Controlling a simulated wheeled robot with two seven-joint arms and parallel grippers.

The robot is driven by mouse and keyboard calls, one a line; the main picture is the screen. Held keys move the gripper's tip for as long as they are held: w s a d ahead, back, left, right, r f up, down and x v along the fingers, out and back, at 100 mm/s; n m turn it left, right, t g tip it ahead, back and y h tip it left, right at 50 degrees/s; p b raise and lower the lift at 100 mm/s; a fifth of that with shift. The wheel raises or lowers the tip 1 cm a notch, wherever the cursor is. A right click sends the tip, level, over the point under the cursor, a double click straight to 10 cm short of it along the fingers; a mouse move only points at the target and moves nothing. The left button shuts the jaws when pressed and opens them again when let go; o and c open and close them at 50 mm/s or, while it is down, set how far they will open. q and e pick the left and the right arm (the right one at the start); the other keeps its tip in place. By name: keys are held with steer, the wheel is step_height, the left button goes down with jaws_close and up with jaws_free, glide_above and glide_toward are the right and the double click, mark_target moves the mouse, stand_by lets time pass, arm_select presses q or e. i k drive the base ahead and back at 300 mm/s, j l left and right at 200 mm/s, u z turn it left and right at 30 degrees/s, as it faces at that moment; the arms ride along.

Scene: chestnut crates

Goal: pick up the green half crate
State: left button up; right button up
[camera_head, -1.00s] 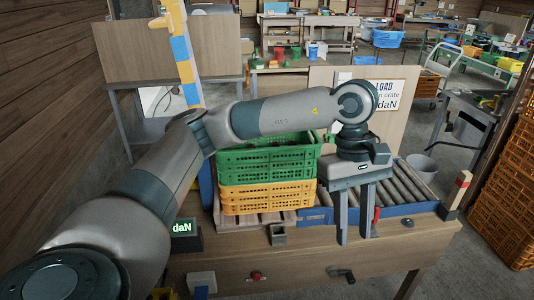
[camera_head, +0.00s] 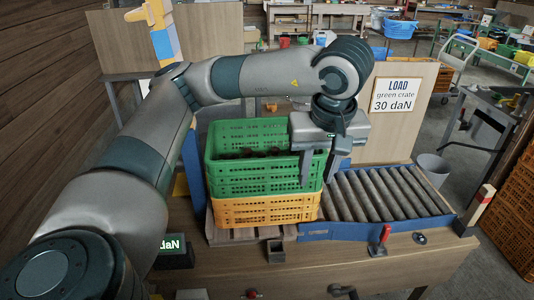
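The green half crate (camera_head: 240,187) sits on an orange crate (camera_head: 262,210), left of the roller conveyor. Dark contents show inside it. My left gripper (camera_head: 320,168) is at the crate's right end, pointing down. Its two fingers are apart, one on each side of the crate's right wall as seen in the picture. The gripper body hides the upper right corner of the crate. I cannot tell whether the fingers touch the wall. My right gripper is not in view.
The orange crate stands on a wooden pallet (camera_head: 238,236). A roller conveyor (camera_head: 385,196) with a blue frame lies to the right. A sign (camera_head: 395,95) reading LOAD green crate 30 daN stands behind. A red lever (camera_head: 380,240) stands at the conveyor's front edge.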

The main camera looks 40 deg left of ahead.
mark_target(250, 157)
steer(key=i+j, duration=0.8)
steer(key=i, duration=0.1)
